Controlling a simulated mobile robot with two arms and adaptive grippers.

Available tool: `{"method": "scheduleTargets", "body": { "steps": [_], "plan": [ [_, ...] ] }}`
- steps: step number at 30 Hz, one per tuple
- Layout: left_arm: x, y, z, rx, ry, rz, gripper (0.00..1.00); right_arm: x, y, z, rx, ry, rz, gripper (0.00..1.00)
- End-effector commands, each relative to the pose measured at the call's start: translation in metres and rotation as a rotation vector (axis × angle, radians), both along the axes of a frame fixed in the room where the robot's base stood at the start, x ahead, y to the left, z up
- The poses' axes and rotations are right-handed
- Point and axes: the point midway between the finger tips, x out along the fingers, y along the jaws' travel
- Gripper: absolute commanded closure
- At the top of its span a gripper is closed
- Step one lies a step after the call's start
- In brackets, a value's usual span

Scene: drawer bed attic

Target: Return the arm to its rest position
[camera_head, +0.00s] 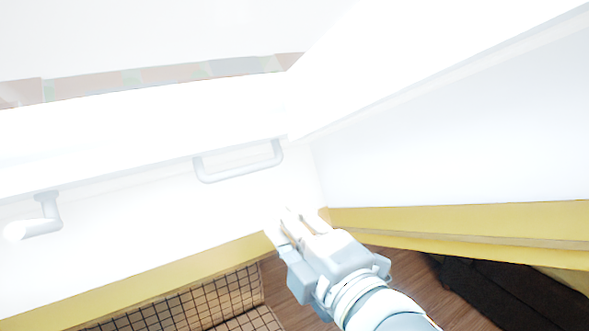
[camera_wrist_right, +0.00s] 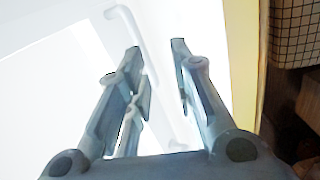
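My right gripper (camera_head: 295,218) reaches in from the lower right, in front of a white drawer front. In the right wrist view its two fingers (camera_wrist_right: 157,52) stand apart with nothing held between them. A grey bar handle (camera_head: 238,175) is fixed to the white front, above and left of the fingertips. It also shows beyond the fingers in the right wrist view (camera_wrist_right: 126,25); the fingers are not closed around it. My left gripper is not in view.
A white panel with a yellow edge (camera_head: 470,222) runs along the right. A checked woven basket (camera_head: 190,305) stands below on the wooden floor (camera_head: 285,285). A dark object (camera_head: 500,295) lies at the lower right.

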Motion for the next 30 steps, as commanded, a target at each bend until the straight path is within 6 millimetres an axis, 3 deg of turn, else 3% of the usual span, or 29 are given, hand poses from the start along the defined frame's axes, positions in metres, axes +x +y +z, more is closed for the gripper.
{"method": "scheduleTargets", "body": {
  "steps": [7, 13, 17, 21, 30],
  "plan": [
    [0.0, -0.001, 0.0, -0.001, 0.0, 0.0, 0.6, 0.011, -0.051, -0.1, 0.261, 0.422, -0.188, 0.77],
    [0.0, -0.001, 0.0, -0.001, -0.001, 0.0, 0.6, -0.007, -0.101, -0.195, 0.462, 0.758, -0.414, 0.77],
    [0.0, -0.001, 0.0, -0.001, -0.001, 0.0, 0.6, -0.037, -0.135, -0.258, 0.575, 0.958, -0.595, 0.77],
    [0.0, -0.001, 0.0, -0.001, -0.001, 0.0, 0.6, -0.081, -0.169, -0.316, 0.672, 1.135, -0.798, 0.77],
    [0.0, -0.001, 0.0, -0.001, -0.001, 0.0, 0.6, -0.171, -0.221, -0.387, 0.778, 1.35, -1.148, 0.77]
  ]
}}
